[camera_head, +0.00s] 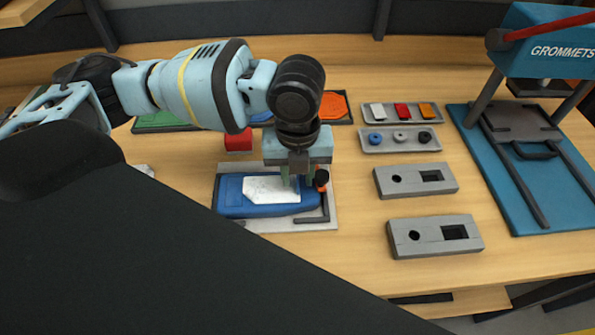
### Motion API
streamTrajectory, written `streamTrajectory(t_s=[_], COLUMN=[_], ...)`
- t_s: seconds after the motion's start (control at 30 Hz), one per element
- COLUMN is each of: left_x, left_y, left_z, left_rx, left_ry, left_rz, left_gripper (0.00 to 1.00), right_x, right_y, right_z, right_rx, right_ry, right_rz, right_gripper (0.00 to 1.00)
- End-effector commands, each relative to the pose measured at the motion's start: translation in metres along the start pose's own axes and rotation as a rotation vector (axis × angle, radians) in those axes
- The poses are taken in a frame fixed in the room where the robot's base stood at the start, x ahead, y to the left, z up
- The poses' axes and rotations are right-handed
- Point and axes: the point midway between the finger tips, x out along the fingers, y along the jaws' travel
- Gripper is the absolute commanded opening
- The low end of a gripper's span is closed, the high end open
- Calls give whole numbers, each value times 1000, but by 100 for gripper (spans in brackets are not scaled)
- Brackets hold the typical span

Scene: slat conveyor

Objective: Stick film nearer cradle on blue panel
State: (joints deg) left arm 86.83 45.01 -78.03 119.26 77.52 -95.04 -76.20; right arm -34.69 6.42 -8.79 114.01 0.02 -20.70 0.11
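A blue panel (229,198) lies in a light grey cradle (290,225) with a dark corner bracket at its lower right. A white film (265,189) with a cut corner lies over the middle of the panel; whether it is fully flat on it I cannot tell. My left gripper (298,182) points down at the film's right end, fingertips at or just above the panel. The gap between the fingers is unclear, as is whether they hold the film. A small black and orange part (321,179) is beside the gripper. My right gripper is not in view.
Two grey blocks with holes (415,181) (436,236) stand to the right. Behind them are trays of colored blocks (376,126) and rings (400,149). A blue grommet press (540,160) stands far right. A red block (238,139) sits behind the cradle.

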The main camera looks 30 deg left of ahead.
Motion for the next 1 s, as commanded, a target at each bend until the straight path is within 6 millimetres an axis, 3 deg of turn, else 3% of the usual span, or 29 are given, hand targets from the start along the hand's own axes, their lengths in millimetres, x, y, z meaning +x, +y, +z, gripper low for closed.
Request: streamTrajectory(t_s=[0.27, 0.7, 1.0], left_x=[0, -69, -78], left_y=[0, -1, 0], left_z=[0, 0, 0], left_rx=[0, 0, 0], left_ry=[0, -2, 0], left_rz=[0, -3, 0], left_gripper=[29, 29, 29], right_x=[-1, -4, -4], right_y=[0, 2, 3], right_z=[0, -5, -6], right_rx=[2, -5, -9], right_ry=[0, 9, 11], right_rz=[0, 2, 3], right_gripper=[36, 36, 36])
